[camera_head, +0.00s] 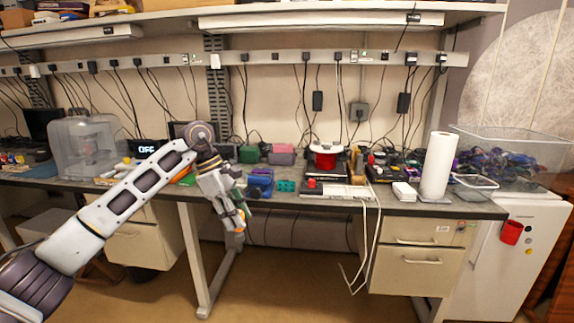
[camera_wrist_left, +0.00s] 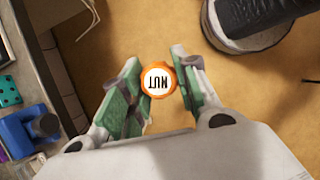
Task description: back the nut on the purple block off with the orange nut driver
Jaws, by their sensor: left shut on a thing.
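My left gripper (camera_head: 239,222) is shut on the orange nut driver (camera_head: 240,213), held in front of the bench's front edge, over open floor. In the left wrist view the driver (camera_wrist_left: 158,80) is seen end-on, an orange ring around a white cap reading "NUT", between the green finger pads. A sliver of a purple thing (camera_wrist_left: 3,156) shows at the left edge of that view; I cannot tell if it is the purple block. No nut can be made out in either view. My right gripper is not in view.
A blue clamp-like thing (camera_head: 261,182) and a teal block (camera_head: 286,186) stand near the bench's front edge, right of my gripper. Pink and green boxes (camera_head: 282,154) stand behind. White cables (camera_head: 372,240) hang off the bench further right. The floor (camera_head: 290,280) below is clear.

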